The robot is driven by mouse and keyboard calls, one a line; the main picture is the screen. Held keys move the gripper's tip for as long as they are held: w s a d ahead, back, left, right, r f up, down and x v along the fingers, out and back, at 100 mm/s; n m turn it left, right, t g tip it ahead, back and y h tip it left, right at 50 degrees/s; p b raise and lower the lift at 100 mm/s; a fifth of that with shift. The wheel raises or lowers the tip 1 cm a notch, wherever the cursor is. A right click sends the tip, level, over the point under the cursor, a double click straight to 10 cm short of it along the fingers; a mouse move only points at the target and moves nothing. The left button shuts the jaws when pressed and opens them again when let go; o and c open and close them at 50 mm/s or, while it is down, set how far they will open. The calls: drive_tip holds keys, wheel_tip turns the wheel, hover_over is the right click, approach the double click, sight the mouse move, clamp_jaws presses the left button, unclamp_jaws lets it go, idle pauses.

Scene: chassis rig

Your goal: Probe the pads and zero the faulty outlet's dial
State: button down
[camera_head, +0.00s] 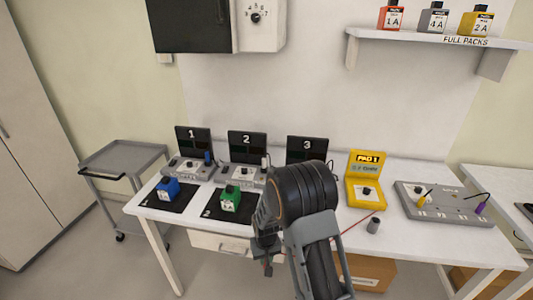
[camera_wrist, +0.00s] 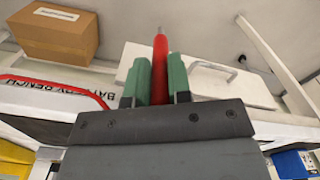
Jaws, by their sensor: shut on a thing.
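My gripper (camera_head: 267,252) is shut on a red probe with a thin metal tip; the probe (camera_wrist: 160,62) stands between the green fingers in the wrist view. In the head view the gripper hangs by the bench's front edge. Three outlet units with dark screens, outlet 1 (camera_head: 188,168), outlet 2 (camera_head: 242,176) and outlet 3 (camera_head: 307,149), line the back; my arm hides most of outlet 3. Dial knobs show on outlets 1 and 2. Black pad 1 (camera_head: 148,202) bears a blue pack (camera_head: 167,189); black pad 2 (camera_head: 212,212) bears a green pack (camera_head: 231,198). The yellow meter (camera_head: 365,195) shows "PAD 1"; its lower line is unclear.
A grey cup (camera_head: 373,226) and a grey console (camera_head: 445,202) with yellow and purple plugs stand right on the bench (camera_head: 410,238). Packs sit on the shelf (camera_head: 430,38). A grey cart (camera_head: 124,155) stands left. A cardboard box (camera_head: 366,272) is underneath. A red lead crosses near the cup.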

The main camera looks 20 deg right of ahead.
drive_tip(key=w+d+r+m, duration=0.3)
drive_tip(key=d+r+m, duration=0.2)
drive_tip(key=r, duration=0.5)
drive_tip(key=w+d+r+m, duration=0.4)
drive_tip(key=d+r+m, duration=0.1)
drive_tip(key=r+m, duration=0.4)
wheel_tip(320, 180, up, 2)
drive_tip(key=shift+w+r, duration=0.1)
drive_tip(key=shift+w, duration=0.1)
